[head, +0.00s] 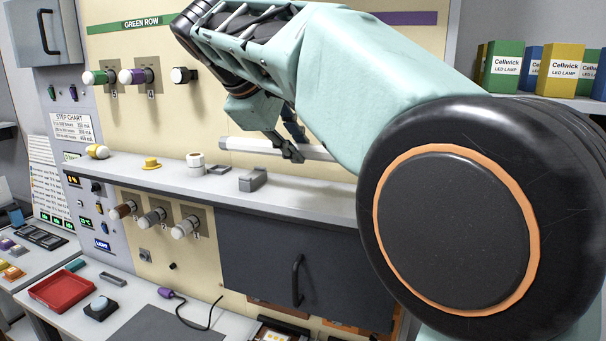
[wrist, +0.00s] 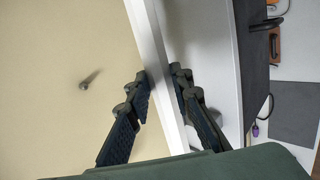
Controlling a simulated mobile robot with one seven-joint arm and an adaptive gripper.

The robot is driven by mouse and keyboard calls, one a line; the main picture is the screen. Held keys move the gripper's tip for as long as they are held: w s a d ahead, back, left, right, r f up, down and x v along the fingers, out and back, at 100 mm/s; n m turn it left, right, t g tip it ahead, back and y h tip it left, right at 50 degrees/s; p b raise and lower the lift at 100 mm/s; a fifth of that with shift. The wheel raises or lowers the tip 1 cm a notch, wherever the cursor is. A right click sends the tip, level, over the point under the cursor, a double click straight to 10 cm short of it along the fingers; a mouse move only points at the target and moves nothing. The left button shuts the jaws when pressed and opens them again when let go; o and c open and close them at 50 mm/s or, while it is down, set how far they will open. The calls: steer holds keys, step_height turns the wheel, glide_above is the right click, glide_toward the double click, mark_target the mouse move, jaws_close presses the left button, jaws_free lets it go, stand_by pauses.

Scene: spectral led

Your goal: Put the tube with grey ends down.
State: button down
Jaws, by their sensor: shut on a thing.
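The tube with grey ends (head: 250,146) is a long pale tube in the head view, with a grey cap at its left end. Its right part is hidden behind my arm. It lies roughly level above the grey ledge (head: 325,198), in front of the cream panel. My gripper (head: 291,152) is shut on the tube. In the wrist view the tube (wrist: 151,45) runs as a pale diagonal bar between the two dark fingers of my gripper (wrist: 163,88). I cannot tell whether the tube touches anything besides the fingers.
The ledge bears a grey block (head: 252,181), a small grey holder (head: 219,169), a white roll (head: 195,160) and a yellow knob-like piece (head: 151,163). Knobs stick out of the panel at the upper left. A dark cabinet door (head: 270,265) is below.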

steer(key=x, duration=0.2)
steer(key=shift+d+f, duration=0.3)
steer(key=shift+w+d+f, duration=0.1)
steer(key=shift+d+f, duration=0.05)
steer(key=shift+f, duration=1.65)
steer(key=shift+f, duration=0.1)
steer(key=c, duration=1.7)
jaws_free()
steer(key=shift+f, duration=0.1)
steer(key=shift+r, duration=0.3)
steer(key=v, duration=1.1)
steer(key=shift+s+r, duration=0.25)
